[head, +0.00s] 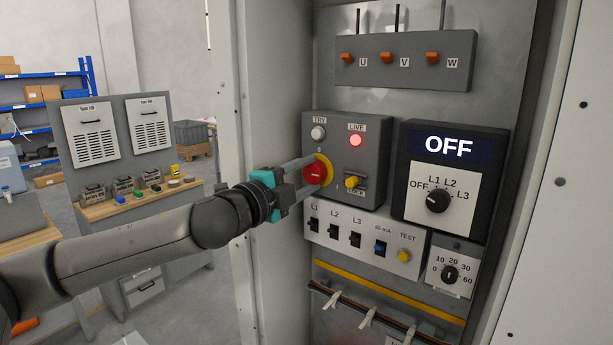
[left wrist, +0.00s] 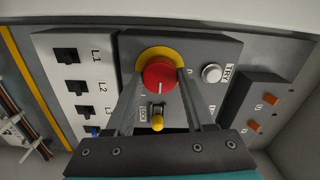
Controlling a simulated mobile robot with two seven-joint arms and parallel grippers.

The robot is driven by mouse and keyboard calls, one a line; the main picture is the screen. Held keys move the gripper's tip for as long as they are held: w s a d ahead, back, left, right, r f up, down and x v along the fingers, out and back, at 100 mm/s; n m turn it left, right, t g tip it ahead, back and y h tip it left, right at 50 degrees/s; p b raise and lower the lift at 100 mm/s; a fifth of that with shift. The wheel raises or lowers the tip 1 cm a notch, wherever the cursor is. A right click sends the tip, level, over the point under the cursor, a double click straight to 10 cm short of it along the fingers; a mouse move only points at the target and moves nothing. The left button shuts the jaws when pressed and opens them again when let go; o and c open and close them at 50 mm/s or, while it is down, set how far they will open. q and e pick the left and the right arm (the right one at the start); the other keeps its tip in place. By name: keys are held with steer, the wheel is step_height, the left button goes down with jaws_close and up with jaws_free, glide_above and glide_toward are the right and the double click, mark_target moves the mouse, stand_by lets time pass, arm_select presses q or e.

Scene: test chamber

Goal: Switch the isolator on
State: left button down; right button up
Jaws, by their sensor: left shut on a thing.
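The isolator's red rotary knob (head: 314,173) sits on a yellow disc on a grey box (head: 373,133) in the cabinet. It also shows in the left wrist view (left wrist: 160,77). My left gripper (head: 306,171) is shut on the red knob, one finger on each side of it. A yellow-tipped lock lever (head: 352,181) sits right of the knob, beside the LOCK label. Above it a LIVE lamp (head: 355,140) glows red. A pale TRY button (head: 318,132) is above the knob. My right gripper is not in view.
A black display (head: 449,145) reads OFF above a selector (head: 437,200). Below the box are L1, L2, L3 switches (head: 333,238) and a yellow TEST button (head: 404,256). Orange levers U, V, W (head: 388,57) are above. The cabinet's side wall (head: 275,80) stands left of the panel.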

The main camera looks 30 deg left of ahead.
arm_select(q)
steer(key=shift+c, duration=1.3)
jaws_free()
